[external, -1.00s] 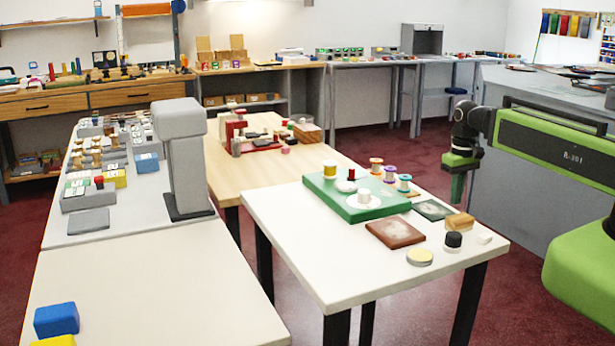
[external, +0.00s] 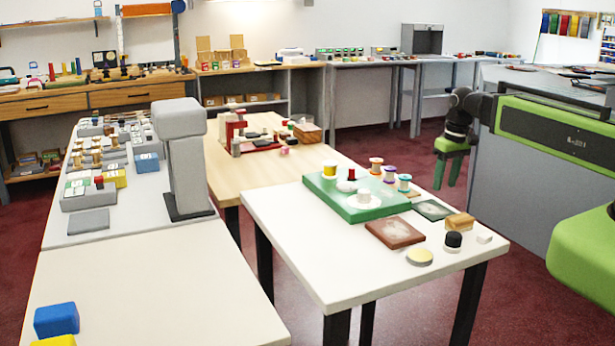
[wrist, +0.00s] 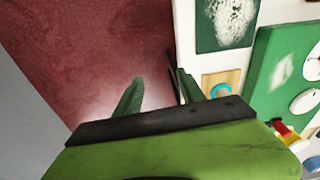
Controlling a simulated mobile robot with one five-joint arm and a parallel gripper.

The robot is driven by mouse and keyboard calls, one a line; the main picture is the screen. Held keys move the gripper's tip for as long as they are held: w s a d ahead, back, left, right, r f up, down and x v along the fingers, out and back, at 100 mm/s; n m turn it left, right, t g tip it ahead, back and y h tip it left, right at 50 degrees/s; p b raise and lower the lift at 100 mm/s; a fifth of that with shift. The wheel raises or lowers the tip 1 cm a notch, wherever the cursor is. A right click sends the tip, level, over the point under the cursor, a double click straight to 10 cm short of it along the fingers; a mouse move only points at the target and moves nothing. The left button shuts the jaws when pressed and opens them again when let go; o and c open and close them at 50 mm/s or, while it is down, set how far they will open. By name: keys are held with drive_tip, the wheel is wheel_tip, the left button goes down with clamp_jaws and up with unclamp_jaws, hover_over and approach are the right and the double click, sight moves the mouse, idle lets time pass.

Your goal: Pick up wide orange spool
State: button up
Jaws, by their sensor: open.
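The orange spool (external: 376,165) stands upright at the back of the white table in the external view, beside the green board. A purple spool (external: 389,174) and a teal spool (external: 404,183) stand in front of it. My gripper (external: 446,178) is open and empty, pointing down, to the right of the spools and apart from them, beyond the table's edge. Its two fingers also show in the wrist view (wrist: 160,85), over the red floor. There, the teal spool (wrist: 221,90) shows right of the fingers; I cannot clearly identify the orange spool.
The green board (external: 335,204) carries a yellow spool (external: 330,169) and white pieces. A dark green pad (external: 433,210), brown pad (external: 394,233), wooden block (external: 460,222) and black-topped piece (external: 453,241) lie nearer. The white table's (external: 345,275) front left is clear.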

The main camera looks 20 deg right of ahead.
drive_tip(key=w+a+r+n+t+y+p, duration=0.1)
drive_tip(key=w+a+r+n+t+p, duration=0.1)
drive_tip(key=w+a+r+p, duration=0.35)
drive_tip(key=w+a+r+n+t+p, duration=0.1)
drive_tip(key=w+a+r+n+p, duration=0.1)
drive_tip(key=w+r+p, duration=0.65)
drive_tip(key=b, duration=1.4)
approach(378, 160)
drive_tip(key=shift+n, duration=0.3)
drive_tip(key=x, duration=0.5)
drive_tip(key=shift+w+a+f, duration=0.2)
drive_tip(key=shift+a+f, duration=0.05)
drive_tip(key=shift+f, duration=0.1)
drive_tip(key=shift+r, duration=0.15)
drive_tip(key=b+x, duration=0.5)
drive_tip(key=shift+s+f, duration=0.1)
drive_tip(key=shift+f, duration=0.15)
drive_tip(key=shift+d+r, duration=0.1)
drive_tip(key=shift+r, duration=0.05)
clamp_jaws()
